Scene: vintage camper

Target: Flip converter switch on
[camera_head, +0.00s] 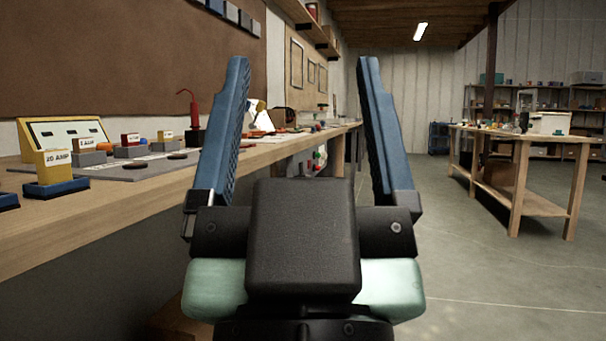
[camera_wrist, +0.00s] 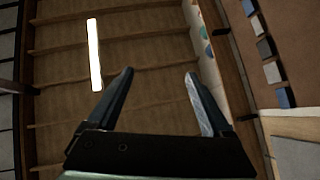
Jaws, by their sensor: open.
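My gripper (camera_head: 304,62) is open and empty, with its two blue fingers pointing up in the middle of the head view. In the wrist view my gripper (camera_wrist: 160,74) is also open, with only the ceiling between its fingers. I cannot make out a converter switch in either view. A yellow-framed panel (camera_head: 62,126) leans at the back of the workbench on the left. A yellow block marked 20 AMP (camera_head: 53,166) stands on a blue base in front of it.
The long wooden workbench (camera_head: 120,205) runs along the left wall, beside my gripper. A red long-spouted can (camera_head: 192,108) and loose items stand farther along it. A second table (camera_head: 535,139) stands at right, with shelves behind. The floor (camera_head: 460,260) between is clear.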

